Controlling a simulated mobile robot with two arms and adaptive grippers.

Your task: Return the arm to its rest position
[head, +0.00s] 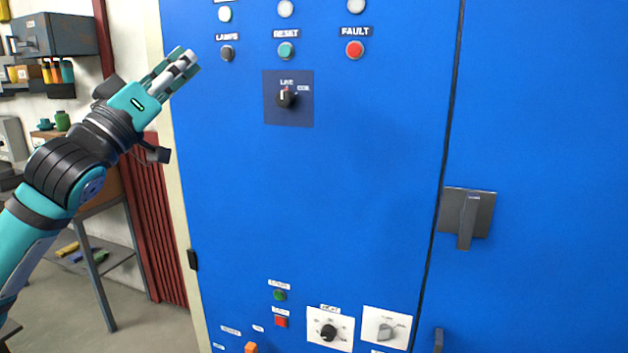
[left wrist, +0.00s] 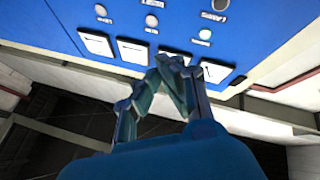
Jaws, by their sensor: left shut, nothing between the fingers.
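My left gripper (head: 177,69) is raised at the upper left in the head view, in front of the left edge of a blue control cabinet (head: 330,210). It is shut and empty. In the left wrist view the gripper (left wrist: 168,66) shows with its fingers together, against the cabinet's blue upper face with its white-faced meters and lamps. I cannot tell from these views how far the fingertips are from the cabinet. My right gripper is in neither view.
The cabinet carries a black selector switch (head: 286,97), a red FAULT button (head: 355,50), a green RESET button (head: 286,50) and a grey door handle (head: 467,214). Lower knobs include a black one (head: 329,332). A bench with shelves stands at left. Floor (head: 150,325) shows at lower left.

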